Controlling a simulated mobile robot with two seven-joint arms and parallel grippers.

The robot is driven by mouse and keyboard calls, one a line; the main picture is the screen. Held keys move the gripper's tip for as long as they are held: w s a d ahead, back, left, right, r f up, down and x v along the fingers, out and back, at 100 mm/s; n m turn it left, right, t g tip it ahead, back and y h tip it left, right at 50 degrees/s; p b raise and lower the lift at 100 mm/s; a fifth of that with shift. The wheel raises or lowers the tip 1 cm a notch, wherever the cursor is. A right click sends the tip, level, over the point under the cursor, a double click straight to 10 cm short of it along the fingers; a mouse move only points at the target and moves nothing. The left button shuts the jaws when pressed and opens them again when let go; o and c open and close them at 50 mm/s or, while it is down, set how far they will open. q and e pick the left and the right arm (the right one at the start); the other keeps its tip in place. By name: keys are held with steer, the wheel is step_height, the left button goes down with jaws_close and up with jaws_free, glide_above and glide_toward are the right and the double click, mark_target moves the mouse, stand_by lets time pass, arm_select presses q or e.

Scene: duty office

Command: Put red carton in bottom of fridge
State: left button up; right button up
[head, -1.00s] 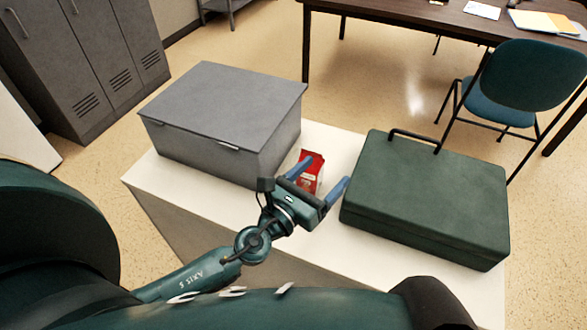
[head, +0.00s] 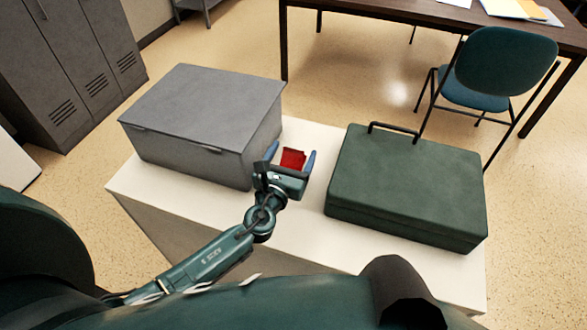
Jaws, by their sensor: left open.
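The red carton (head: 292,159) stands on the white counter between a grey box and a green case. My left gripper (head: 292,158) is open, with one blue finger on each side of the carton in the picture. Its palm hides the carton's lower part, and I cannot tell whether the fingers touch it. My right gripper is not in view. No fridge is seen.
The grey lidded box (head: 205,105) stands close on the left of the carton, and the green case (head: 408,185) lies to the right. The white counter (head: 310,235) is bare in front. A desk (head: 400,25) and a teal chair (head: 500,65) stand beyond.

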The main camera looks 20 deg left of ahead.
arm_select(q)
steer(key=w, duration=0.3)
steer(key=shift+w, duration=0.3)
jaws_close()
stand_by(0.6)
